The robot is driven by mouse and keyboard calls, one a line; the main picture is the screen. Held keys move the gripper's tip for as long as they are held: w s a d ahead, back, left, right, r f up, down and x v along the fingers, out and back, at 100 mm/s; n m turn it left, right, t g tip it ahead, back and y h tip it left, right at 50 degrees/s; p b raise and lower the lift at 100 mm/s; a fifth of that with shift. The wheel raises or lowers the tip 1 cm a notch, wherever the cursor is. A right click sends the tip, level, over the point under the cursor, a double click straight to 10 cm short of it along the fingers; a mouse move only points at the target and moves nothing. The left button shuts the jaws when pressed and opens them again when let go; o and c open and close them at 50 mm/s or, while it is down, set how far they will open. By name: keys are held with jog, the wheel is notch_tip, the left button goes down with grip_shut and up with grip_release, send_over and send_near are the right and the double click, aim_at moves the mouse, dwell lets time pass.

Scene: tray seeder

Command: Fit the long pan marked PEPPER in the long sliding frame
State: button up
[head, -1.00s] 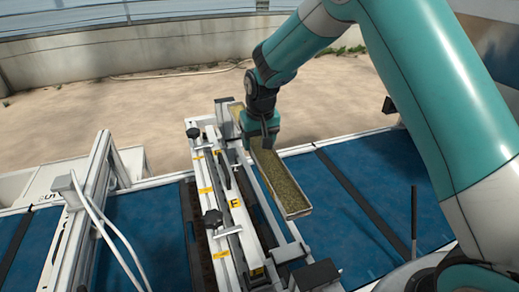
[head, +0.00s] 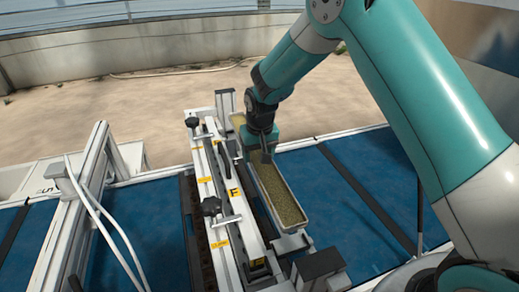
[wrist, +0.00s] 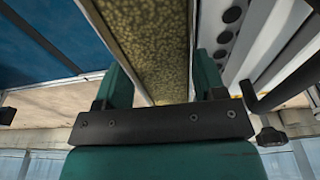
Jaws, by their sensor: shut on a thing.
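The long pan (head: 279,196) is a narrow trough full of small greenish-yellow seeds. In the wrist view the seed-filled pan (wrist: 153,45) runs between the two teal fingers of my gripper (wrist: 165,85). No PEPPER marking is readable. The long sliding frame (head: 290,243) appears as pale metal rails and end pieces along the right side of the white seeder. The pan lies lengthwise along it, seemingly just over or in it; I cannot tell whether it touches.
The white seeder beam (head: 222,195) with black knobs and yellow labels stands just left of the pan. A black block (head: 317,265) sits at the frame's near end. Blue belt (head: 350,190) extends right. A white gantry with hoses (head: 80,210) stands left.

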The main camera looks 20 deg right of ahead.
jog(key=shift+a+f+b, duration=0.2)
jog(key=shift+f+b, duration=1.75)
jog(key=shift+f, duration=1.3)
jog(key=shift+f, duration=0.2)
jog(key=o, duration=1)
notch_tip(320, 180, up, 17)
jog(key=s+b, duration=0.3)
jog(key=b, duration=0.1)
jog(key=s+a+n+y, duration=0.1)
jog(key=s+n, duration=0.1)
jog(key=s, duration=0.8)
jog(key=s+a+r+n+g+y, duration=0.1)
jog(key=s+a+n, duration=0.1)
jog(key=s, duration=0.8)
jog(key=s+a+n+y, duration=0.1)
jog(key=s+n+y, duration=0.1)
jog(key=s, duration=0.9)
jog(key=shift+a+r+n+g, duration=0.15)
jog(key=shift+a+n+g, duration=0.05)
jog(key=shift+n+g, duration=0.25)
